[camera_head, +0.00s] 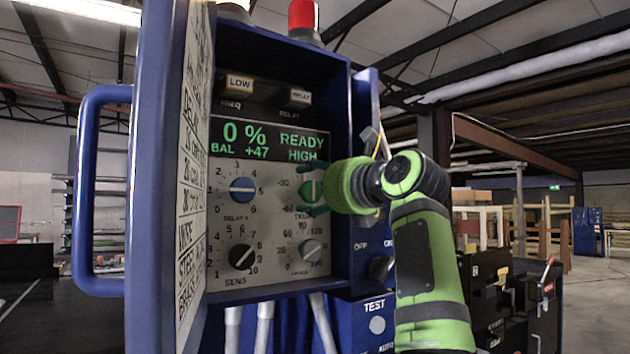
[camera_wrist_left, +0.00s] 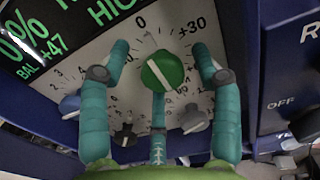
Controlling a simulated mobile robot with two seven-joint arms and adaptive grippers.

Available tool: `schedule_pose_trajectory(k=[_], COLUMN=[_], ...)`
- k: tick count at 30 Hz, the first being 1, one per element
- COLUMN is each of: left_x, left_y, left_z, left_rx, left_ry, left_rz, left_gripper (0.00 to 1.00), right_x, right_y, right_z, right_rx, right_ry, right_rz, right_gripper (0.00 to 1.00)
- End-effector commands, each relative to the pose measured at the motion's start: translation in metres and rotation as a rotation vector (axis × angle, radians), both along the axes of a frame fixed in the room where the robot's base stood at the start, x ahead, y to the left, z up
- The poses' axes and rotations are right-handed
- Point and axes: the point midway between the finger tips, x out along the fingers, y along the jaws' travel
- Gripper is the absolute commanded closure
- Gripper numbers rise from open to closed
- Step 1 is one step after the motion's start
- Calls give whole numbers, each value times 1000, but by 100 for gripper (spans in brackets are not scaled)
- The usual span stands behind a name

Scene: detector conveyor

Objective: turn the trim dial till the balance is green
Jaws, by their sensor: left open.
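The trim dial (camera_wrist_left: 162,70) is a round green knob with a white bar across it, on a pale panel with a scale marked 0 and +30. In the head view the dial (camera_head: 311,191) is partly hidden by my gripper. My left gripper (camera_wrist_left: 161,50) is open, with teal fingers on both sides of the dial and a gap on each side. In the head view my left gripper (camera_head: 314,188) faces the panel from the right. The display (camera_head: 265,142) reads 0 %, BAL +47, READY and HIGH in green letters. My right gripper is not in view.
A blue dial (camera_head: 242,190), a black SENS dial (camera_head: 242,257) and a grey dial (camera_head: 311,250) sit close by. The open blue door (camera_head: 160,150) with its handle stands left of the panel. A blue side box with a black knob (camera_head: 381,267) is on the right.

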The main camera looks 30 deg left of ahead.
Motion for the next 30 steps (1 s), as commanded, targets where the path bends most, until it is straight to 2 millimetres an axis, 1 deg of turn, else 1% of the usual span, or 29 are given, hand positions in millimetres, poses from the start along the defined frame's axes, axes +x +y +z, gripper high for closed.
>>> schedule_pose_trajectory(k=[8, 9, 11, 12, 30], left_x=[1, 1, 1, 1, -1], left_y=[1, 1, 1, 1, 1], left_z=[-1, -1, -1, -1, 4], left_rx=[1, 1, 1, 1, 7], left_ry=[1, 1, 1, 1, -15], left_rz=[0, 0, 0, 0, 0], left_gripper=[36, 52, 76, 91, 91], right_x=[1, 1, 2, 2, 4], right_y=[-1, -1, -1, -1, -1], right_z=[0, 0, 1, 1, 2], right_rx=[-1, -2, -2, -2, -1], right_ry=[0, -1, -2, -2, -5], right_rz=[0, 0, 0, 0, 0], right_gripper=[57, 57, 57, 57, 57])
